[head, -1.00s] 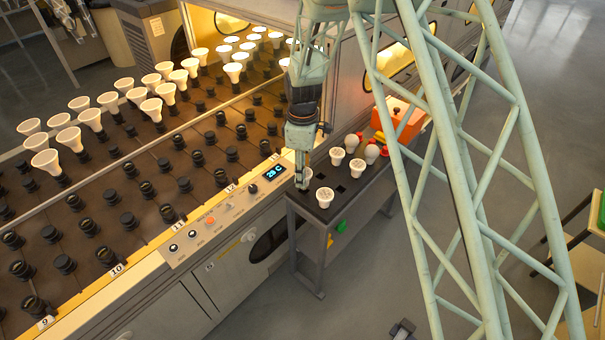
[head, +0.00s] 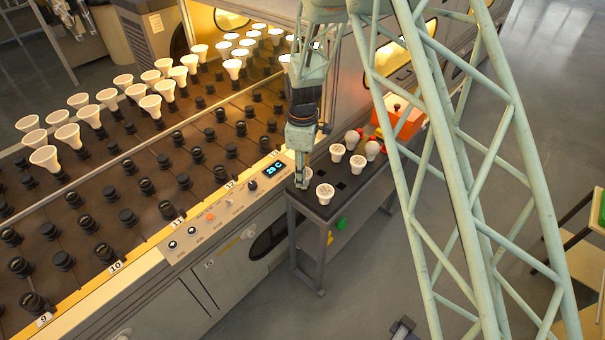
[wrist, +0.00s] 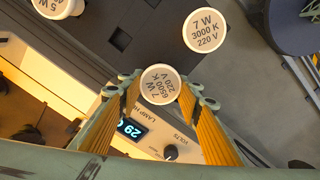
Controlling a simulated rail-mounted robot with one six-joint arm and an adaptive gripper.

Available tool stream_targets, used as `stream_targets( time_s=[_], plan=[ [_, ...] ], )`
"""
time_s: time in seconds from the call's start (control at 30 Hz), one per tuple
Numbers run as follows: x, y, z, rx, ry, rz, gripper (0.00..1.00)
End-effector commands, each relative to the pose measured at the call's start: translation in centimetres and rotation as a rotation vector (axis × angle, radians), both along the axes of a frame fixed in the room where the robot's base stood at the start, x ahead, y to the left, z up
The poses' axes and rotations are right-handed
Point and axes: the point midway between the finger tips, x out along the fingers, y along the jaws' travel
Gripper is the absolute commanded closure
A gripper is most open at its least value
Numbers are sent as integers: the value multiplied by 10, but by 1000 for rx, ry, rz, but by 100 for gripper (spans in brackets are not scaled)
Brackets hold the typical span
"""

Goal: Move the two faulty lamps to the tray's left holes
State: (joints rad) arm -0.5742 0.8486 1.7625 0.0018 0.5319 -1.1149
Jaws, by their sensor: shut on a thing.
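My gripper (head: 302,186) is at the left edge of the dark tray (head: 322,224), its fingers pointing down. In the wrist view my gripper (wrist: 158,92) is shut on a white lamp (wrist: 160,84) marked 7 W, 6500 K, 220 V. In the head view the fingers partly hide this lamp (head: 307,180). Whether it is seated in a hole or held above one cannot be told. Another lamp (head: 324,194), marked 7 W 3000 K in the wrist view (wrist: 204,30), stands beside it. More lamps (head: 337,153) stand farther back on the tray.
The burn-in rack (head: 130,200) lies left of the tray, with lit lamps (head: 150,105) in its far rows and many empty black sockets. Its control panel (head: 225,210) is close to my gripper. An empty square hole (wrist: 119,40) shows in the tray. An orange box (head: 400,118) stands behind.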

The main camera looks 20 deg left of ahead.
Motion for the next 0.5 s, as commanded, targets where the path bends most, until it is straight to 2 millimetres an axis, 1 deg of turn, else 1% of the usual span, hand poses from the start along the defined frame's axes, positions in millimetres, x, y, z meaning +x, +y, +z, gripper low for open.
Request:
stream_targets(
  time_s=[0.5],
  plan=[
    [0, 0, -10, 0, 0, 0, 79]
  ],
)
